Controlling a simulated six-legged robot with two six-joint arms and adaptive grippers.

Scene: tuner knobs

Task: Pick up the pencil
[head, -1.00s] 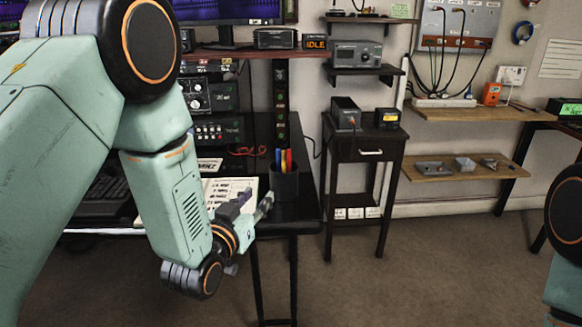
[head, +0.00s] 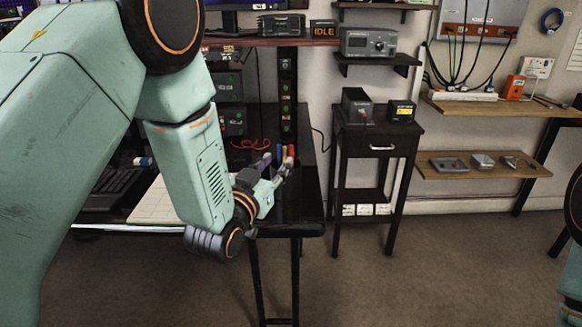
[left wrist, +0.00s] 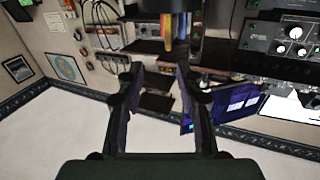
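Several upright writing tools stand together at the desk's right end in the head view: a red one (head: 291,151), an orange-yellow one (head: 284,152) and a blue one. Which is the pencil I cannot tell for sure; the yellow one (left wrist: 168,28) shows in the left wrist view, hanging from the top because that view is upside down. Their dark cup (left wrist: 172,5) is mostly hidden. My left gripper (head: 277,163) is beside them, at their height. Its fingers (left wrist: 158,78) are apart, with nothing held between them. My right gripper is out of view.
The black desk (head: 308,200) carries a keyboard (head: 110,190), a pale sheet (head: 152,204) and radio gear. A dark side table (head: 378,143) stands to the right with a box (head: 357,106) on it. Wall shelves (head: 482,165) are farther right. The floor in front is clear.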

